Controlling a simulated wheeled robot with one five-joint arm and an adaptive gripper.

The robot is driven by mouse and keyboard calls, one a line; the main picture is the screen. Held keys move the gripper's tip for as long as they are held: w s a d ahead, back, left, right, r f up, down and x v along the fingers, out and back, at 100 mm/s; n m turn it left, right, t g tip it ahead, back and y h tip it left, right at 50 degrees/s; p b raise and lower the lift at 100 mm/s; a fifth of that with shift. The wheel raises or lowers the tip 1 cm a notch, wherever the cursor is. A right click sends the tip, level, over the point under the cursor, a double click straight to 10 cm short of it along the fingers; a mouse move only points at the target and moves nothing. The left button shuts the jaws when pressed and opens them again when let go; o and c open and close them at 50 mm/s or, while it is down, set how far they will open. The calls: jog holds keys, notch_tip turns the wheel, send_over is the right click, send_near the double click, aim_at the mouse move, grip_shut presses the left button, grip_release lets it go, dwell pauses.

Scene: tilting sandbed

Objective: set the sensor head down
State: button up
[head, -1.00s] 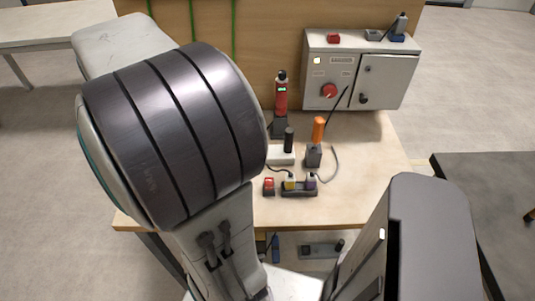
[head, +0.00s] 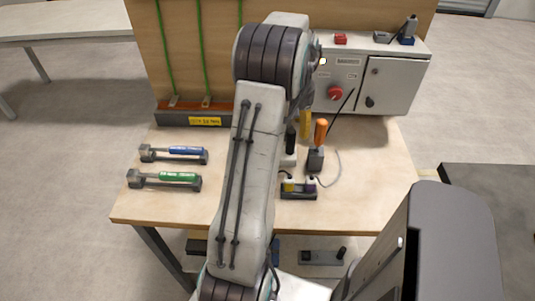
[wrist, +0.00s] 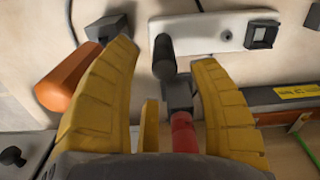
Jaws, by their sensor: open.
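My gripper (head: 306,124) is open over the back of the workbench; its yellow fingers (wrist: 165,62) are spread apart in the wrist view. A red cylinder (wrist: 184,132) in a grey holder (wrist: 178,93) shows between the fingers, with neither finger visibly closed on it; my arm hides it in the head view. A black cylinder (wrist: 163,58) stands on a white plate (wrist: 208,32) beyond the fingertips. It also shows in the head view (head: 291,139). I cannot tell for sure which of these is the sensor head.
An orange-handled tool (head: 320,132) stands in a grey block close to my gripper. A dark holder (head: 299,193) is in front. A control box (head: 390,82) stands behind at right.

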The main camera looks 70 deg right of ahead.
jog(key=shift+w+a+f+p, duration=0.1)
jog(key=shift+f+p, duration=0.05)
jog(key=shift+f, duration=1.5)
jog(key=shift+w+f+p, duration=0.1)
jog(key=shift+f+p, duration=0.05)
jog(key=shift+f, duration=1.5)
grip_shut()
